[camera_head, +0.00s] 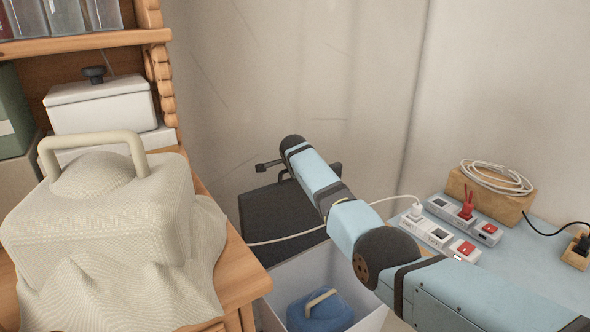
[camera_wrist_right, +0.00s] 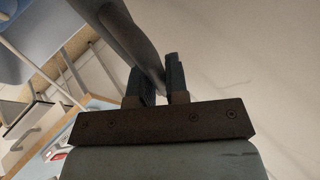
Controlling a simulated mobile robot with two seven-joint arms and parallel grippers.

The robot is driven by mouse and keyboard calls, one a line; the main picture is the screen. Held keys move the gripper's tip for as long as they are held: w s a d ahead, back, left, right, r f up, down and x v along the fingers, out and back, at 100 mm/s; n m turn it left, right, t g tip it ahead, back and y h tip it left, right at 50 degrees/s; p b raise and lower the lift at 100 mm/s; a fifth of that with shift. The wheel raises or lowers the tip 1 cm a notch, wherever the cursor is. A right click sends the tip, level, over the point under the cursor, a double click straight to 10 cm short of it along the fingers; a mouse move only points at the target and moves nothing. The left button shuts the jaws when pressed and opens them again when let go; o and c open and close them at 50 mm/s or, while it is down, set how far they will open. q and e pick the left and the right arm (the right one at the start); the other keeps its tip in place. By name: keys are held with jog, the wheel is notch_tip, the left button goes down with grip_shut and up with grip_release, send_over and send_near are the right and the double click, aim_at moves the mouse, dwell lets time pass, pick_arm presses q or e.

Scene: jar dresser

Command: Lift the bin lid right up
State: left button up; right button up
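The dark bin lid (camera_head: 282,222) is steeply tilted at the back of the white bin (camera_head: 280,322). A dark handle shows at its upper edge. The bin's mouth is uncovered in front, with a blue lidded pot (camera_head: 318,312) inside. My left gripper is not in view.
A wooden dresser (camera_head: 238,268) with a cloth-like beige lidded jar (camera_head: 100,215) stands at the left. A blue table (camera_head: 520,265) at the right bears power strips (camera_head: 440,238) and a wooden block (camera_head: 490,195) with coiled cable. A white cable runs past the lid.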

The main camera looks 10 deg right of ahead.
jog(key=o, duration=0.3)
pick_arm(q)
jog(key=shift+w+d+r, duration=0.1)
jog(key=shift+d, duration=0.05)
pick_arm(e)
jog(key=shift+o, duration=0.6)
jog(key=shift+s, duration=0.1)
jog(key=shift+s+a+r+p, duration=0.1)
jog(key=shift+s+r+p, duration=0.2)
jog(key=shift+r, duration=0.1)
pick_arm(q)
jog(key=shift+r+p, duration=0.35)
jog(key=shift+p, duration=0.3)
pick_arm(e)
jog(key=v, duration=1.2)
jog(key=shift+s+r, duration=0.25)
jog(key=shift+r, duration=0.1)
